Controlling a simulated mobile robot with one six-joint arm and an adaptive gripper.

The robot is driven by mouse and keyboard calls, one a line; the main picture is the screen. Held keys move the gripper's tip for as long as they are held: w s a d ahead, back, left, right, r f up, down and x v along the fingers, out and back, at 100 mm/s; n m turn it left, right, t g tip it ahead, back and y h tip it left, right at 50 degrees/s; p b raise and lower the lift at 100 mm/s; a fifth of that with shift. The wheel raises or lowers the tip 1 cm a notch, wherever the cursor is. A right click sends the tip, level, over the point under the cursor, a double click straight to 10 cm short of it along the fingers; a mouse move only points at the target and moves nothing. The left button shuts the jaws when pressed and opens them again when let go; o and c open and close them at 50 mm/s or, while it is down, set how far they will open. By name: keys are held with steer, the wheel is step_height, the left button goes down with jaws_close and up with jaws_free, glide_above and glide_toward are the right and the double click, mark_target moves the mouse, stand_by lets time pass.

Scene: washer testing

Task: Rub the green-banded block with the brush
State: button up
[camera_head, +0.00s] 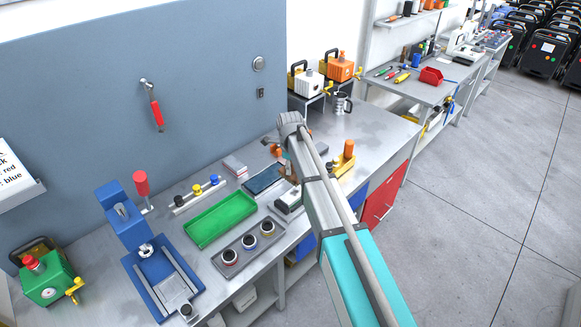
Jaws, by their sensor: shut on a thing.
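My gripper (289,168) is by the right end of a dark flat tray or mat (262,180), mostly hidden behind my own arm. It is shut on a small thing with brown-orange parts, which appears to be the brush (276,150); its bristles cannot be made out. I cannot pick out the green-banded block for certain. A small grey block with a reddish edge (235,166) lies left of the gripper, near the wall. Whether the brush touches anything is hidden.
A green tray (220,218), a grey tray with several round cups (249,246) and a blue press (150,255) stand left on the bench. An orange-handled clamp (347,152) stands right of my arm. The bench's back right has bare room (385,135).

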steer(key=shift+f, duration=0.1)
steer(key=shift+f+b, duration=1.2)
steer(key=shift+b, duration=0.1)
steer(key=shift+a+r, duration=0.1)
